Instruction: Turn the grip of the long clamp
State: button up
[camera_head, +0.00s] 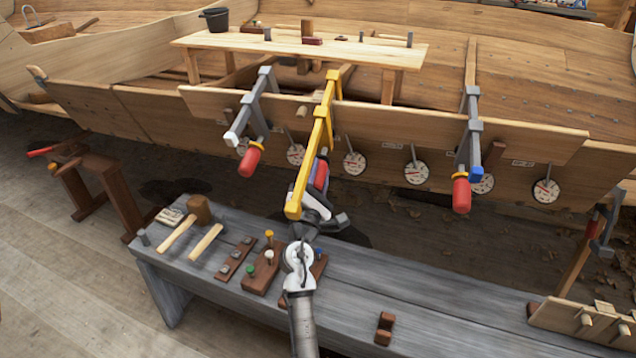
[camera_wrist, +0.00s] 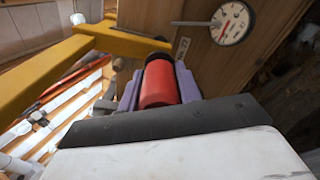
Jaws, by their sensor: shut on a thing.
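The long clamp (camera_head: 322,125) is yellow and hangs over the plank edge of the hull, its bar reaching out toward me. Its yellow bar also fills the left of the wrist view (camera_wrist: 75,67). Its red grip (camera_wrist: 159,84) sits between the purple fingers of my gripper (camera_head: 317,180), which are shut on it from both sides. In the head view the bar and my gripper hide most of the grip. A dark collar shows at the far end of the grip in the wrist view. The screw beyond is hidden.
Grey clamps with red grips hang at left (camera_head: 254,120) and right (camera_head: 468,150). Several round dials (camera_head: 354,163) line the hull. A grey bench (camera_head: 420,290) below my gripper holds a mallet (camera_head: 196,213) and wooden blocks. A plank table (camera_head: 300,44) stands behind.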

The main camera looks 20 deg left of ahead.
jog(key=m+b, duration=0.4)
jog(key=m, duration=0.1)
jog(key=shift+f, duration=0.3)
jog(key=shift+r+m+b, duration=0.1)
jog(key=shift+m+b, duration=0.9)
jog(key=o, duration=1)
jog(key=shift+s+r, duration=0.1)
jog(key=shift+r, duration=0.05)
